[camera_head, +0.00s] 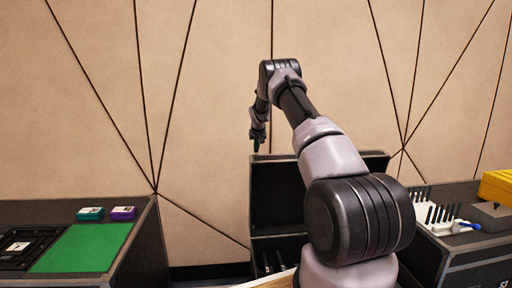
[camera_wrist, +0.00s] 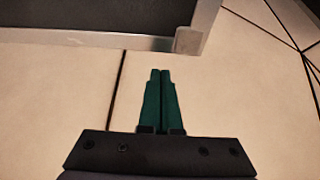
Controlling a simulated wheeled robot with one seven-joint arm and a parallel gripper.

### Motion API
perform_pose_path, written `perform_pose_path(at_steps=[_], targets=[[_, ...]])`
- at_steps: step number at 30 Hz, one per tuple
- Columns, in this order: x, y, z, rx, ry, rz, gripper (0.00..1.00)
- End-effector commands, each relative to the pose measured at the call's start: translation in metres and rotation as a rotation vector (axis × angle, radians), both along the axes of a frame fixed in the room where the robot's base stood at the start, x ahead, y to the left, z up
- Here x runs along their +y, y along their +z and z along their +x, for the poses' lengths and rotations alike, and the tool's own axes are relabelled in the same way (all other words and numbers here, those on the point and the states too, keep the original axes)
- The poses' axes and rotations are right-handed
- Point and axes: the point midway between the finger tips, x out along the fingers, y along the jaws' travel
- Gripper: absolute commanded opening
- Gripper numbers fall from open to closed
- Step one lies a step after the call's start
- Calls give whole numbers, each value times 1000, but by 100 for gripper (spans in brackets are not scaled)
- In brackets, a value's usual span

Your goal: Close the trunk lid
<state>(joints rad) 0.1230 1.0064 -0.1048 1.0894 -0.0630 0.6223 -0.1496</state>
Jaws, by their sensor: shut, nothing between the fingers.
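The trunk lid (camera_head: 278,200) stands raised, a dark panel with a lighter rim, behind the open trunk (camera_head: 272,244). My arm hides part of both. My gripper (camera_head: 256,148) is above the lid's top edge near its left corner in the head view. In the wrist view, my gripper (camera_wrist: 160,72) has its green fingers together with nothing between them. The lid's metal-edged rim and corner (camera_wrist: 188,40) show just beyond the fingertips there.
A left case top carries a green mat (camera_head: 84,248), a teal box (camera_head: 90,213) and a purple box (camera_head: 123,212). A right case holds a white rack (camera_head: 428,216) with several dark rods and a yellow box (camera_head: 497,187). A panelled wall (camera_head: 210,90) stands behind.

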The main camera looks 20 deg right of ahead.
Motion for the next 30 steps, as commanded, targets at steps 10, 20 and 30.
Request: perform_pose_path(at_steps=[10, 20, 30], targets=[[6, -5, -22, 3, 0, 2, 0], [6, -6, -23, 3, 0, 1, 0], [10, -6, -38, -36, 0, -8, 0]])
